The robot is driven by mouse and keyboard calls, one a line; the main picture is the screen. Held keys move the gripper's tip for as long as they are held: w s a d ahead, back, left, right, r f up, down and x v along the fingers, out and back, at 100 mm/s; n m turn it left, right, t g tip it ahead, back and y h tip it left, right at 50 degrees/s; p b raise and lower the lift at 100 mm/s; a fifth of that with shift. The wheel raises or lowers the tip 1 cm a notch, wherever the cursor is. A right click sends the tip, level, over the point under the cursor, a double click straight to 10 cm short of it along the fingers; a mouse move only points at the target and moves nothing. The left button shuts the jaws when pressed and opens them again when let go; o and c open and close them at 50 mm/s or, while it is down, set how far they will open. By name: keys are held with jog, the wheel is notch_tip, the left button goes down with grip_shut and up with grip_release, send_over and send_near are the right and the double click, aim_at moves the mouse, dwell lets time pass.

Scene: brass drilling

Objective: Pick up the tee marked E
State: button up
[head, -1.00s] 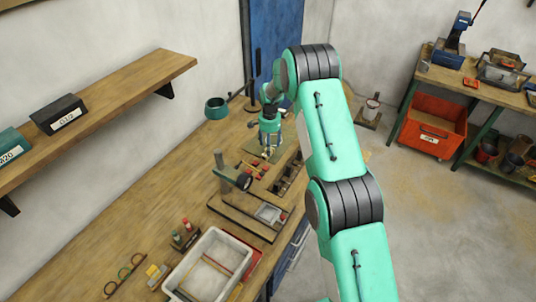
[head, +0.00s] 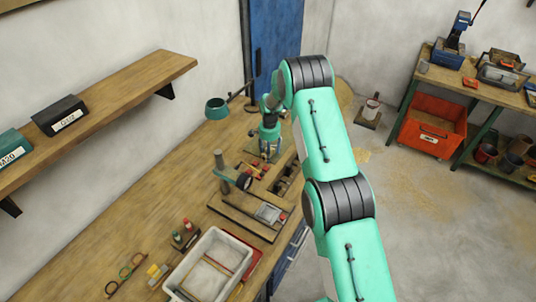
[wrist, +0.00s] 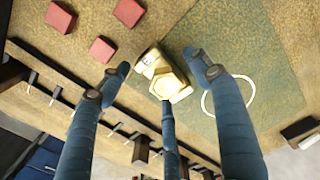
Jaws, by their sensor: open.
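A brass tee (wrist: 165,78) lies on a green mat (wrist: 225,50) in the wrist view. Its hexagonal open end faces the camera. I cannot read a letter on it. My gripper (wrist: 160,80) is open, its blue fingers spread around the tee: one to the left, one to the right and one below it in the picture. No finger is clearly closed on the tee. In the head view my gripper (head: 269,148) is low over the far part of the bench and hides the tee.
Red blocks (wrist: 102,49) lie beside the mat. A white ring (wrist: 229,96) is marked on the mat. A slotted wooden rack (wrist: 115,125) runs close by. In the head view a post fixture (head: 222,170) and a white tray (head: 208,266) stand nearer on the bench.

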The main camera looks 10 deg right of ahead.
dwell(0.4)
jog(key=shift+r, duration=0.1)
grip_shut()
jog(key=shift+r+b, duration=0.4)
jog(key=shift+r, duration=4.6)
